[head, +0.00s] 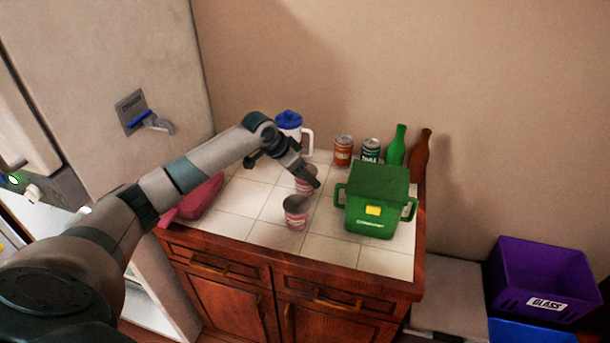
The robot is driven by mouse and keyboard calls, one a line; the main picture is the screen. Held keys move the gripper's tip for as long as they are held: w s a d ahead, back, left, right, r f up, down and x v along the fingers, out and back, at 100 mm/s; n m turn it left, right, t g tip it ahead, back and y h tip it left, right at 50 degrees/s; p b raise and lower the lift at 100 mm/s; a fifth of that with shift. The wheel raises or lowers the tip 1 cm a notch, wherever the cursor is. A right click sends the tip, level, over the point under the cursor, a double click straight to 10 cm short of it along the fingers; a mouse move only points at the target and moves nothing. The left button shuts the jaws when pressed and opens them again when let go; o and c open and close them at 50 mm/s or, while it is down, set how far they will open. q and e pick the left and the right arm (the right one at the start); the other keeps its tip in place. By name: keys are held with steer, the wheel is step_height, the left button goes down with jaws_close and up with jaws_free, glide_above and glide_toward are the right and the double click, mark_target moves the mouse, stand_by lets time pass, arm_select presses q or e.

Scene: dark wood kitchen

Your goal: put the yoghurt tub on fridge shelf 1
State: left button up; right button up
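The front yoghurt tub (296,214) is upright and clear of my gripper. A tall pale appliance (110,60), possibly the fridge, stands at the left; no numbered shelf can be made out. My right gripper is not in view.
A green box with handles (376,190) stands right of the tubs. Behind are a blue-lidded jug (289,120), two cans (343,150), a green bottle (397,145) and a brown bottle (420,155). A pink item (200,198) lies left. A purple crate (540,275) is at right.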

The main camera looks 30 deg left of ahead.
arm_select(q)
steer(key=shift+f, duration=0.65)
steer(key=shift+f, duration=0.1)
steer(key=o, duration=0.9)
steer(key=shift+c, duration=0.2)
steer(key=o, duration=0.3)
steer(key=shift+s+a+r, duration=0.15)
steer(key=shift+s+r, duration=0.05)
steer(key=shift+r, duration=0.2)
steer(key=b+v, duration=0.3)
steer(key=v, duration=0.8)
steer(key=shift+r, duration=0.15)
